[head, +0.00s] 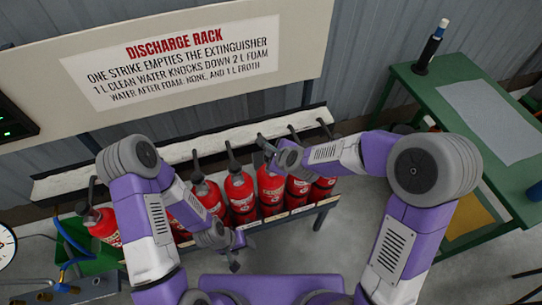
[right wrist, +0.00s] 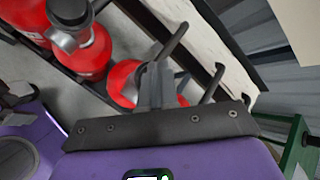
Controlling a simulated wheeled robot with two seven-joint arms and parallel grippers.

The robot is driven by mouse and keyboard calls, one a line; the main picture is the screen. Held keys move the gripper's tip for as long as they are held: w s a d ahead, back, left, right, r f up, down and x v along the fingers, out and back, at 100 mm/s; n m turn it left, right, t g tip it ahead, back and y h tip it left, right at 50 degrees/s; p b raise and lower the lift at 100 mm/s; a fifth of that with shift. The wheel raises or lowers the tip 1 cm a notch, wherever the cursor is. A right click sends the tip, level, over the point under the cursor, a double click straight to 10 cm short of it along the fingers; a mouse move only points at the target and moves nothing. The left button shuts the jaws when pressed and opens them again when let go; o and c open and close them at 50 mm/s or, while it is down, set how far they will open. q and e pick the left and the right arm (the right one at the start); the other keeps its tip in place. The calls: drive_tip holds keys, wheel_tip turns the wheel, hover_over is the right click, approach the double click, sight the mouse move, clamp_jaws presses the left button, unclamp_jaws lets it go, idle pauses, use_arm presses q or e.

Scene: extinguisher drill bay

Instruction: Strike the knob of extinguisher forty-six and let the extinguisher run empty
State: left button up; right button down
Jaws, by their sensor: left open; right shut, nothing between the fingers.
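Several red extinguishers with dark tops stand in a row on the rack, among them one at the left (head: 103,226), one in the middle (head: 240,195) and one just below my right gripper (head: 270,192). I cannot read a number on any, so I cannot tell which is forty-six. My right gripper (head: 264,144) is shut and empty above the row, close to the dark tops. In the right wrist view its fingers (right wrist: 166,90) cover part of a red extinguisher (right wrist: 124,82); I cannot tell whether they touch. My left gripper (head: 236,258) is open and empty, low in front of the rack.
A sign (head: 175,66) headed "Discharge rack" hangs behind; it says one strike empties the extinguisher. A pale padded strip (head: 70,182) runs behind the row. A green table (head: 465,70) with a dark bottle-like thing (head: 430,46) stands right. A green bin (head: 90,262) is left.

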idle(0.4)
drive_tip(key=shift+r+p, duration=0.3)
drive_tip(key=shift+r, duration=0.1)
wheel_tip(320, 180, up, 6)
drive_tip(key=p, duration=0.5)
idle(0.3)
